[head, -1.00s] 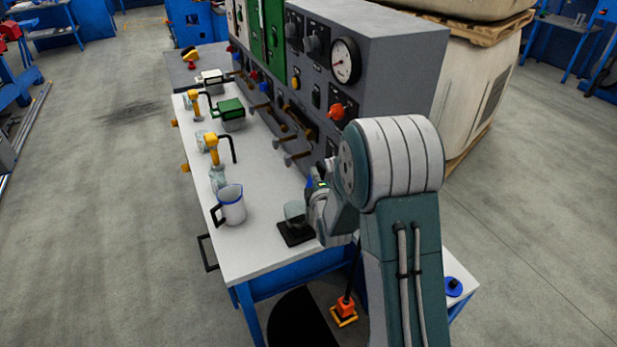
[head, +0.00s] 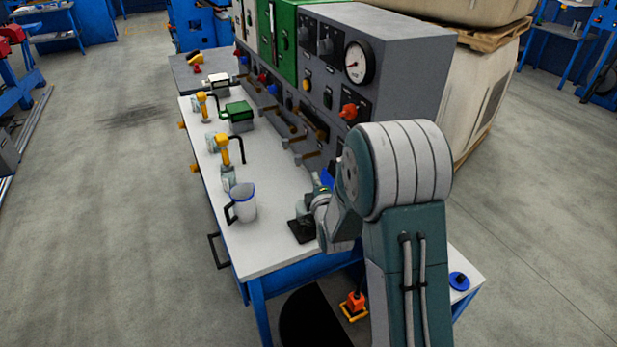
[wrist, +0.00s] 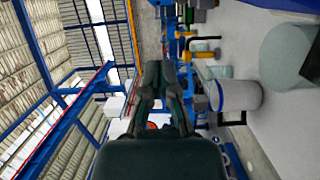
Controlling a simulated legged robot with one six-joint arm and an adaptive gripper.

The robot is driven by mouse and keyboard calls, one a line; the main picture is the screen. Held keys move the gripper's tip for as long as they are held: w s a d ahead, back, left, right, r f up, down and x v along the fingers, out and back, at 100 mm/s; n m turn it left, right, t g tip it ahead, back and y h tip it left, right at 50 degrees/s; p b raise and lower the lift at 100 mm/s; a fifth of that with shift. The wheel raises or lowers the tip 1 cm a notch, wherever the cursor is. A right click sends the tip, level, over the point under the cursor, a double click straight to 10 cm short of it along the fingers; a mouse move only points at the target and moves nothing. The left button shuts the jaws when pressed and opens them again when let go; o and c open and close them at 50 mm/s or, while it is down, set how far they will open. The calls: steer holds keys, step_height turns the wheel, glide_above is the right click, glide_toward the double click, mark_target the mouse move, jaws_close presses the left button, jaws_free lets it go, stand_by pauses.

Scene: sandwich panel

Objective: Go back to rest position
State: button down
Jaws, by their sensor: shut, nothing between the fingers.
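My gripper (wrist: 164,78) is shut with nothing between its fingers. In the wrist view it points along the bench, with the fingers close together. In the head view my arm's wrist hangs over the near right part of the white bench (head: 265,240), and the fingers are not clearly visible. No contact between gripper and beaker can be made out.
A white jug with a blue rim (head: 243,207) stands left of my wrist. Yellow-topped taps (head: 223,150) and a green-lidded box (head: 238,117) stand farther back. A grey panel (head: 420,70) with gauge, knobs and levers rises along the bench's right side. Floor to the left is open.

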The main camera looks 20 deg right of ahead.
steer(key=s+a+r+m+g, duration=0.1)
steer(key=s+r+m+g, duration=0.3)
steer(key=s, duration=0.7)
steer(key=s+a+r+m+g, duration=0.1)
steer(key=s+r+m+g, duration=0.3)
steer(key=s+m, duration=0.3)
steer(key=s+a+r+m+g+y, duration=0.1)
steer(key=s+r+m+g, duration=0.3)
steer(key=s, duration=1.3)
steer(key=shift+s+r+m, duration=0.15)
steer(key=shift+s+m, duration=0.1)
steer(key=shift+m, duration=0.85)
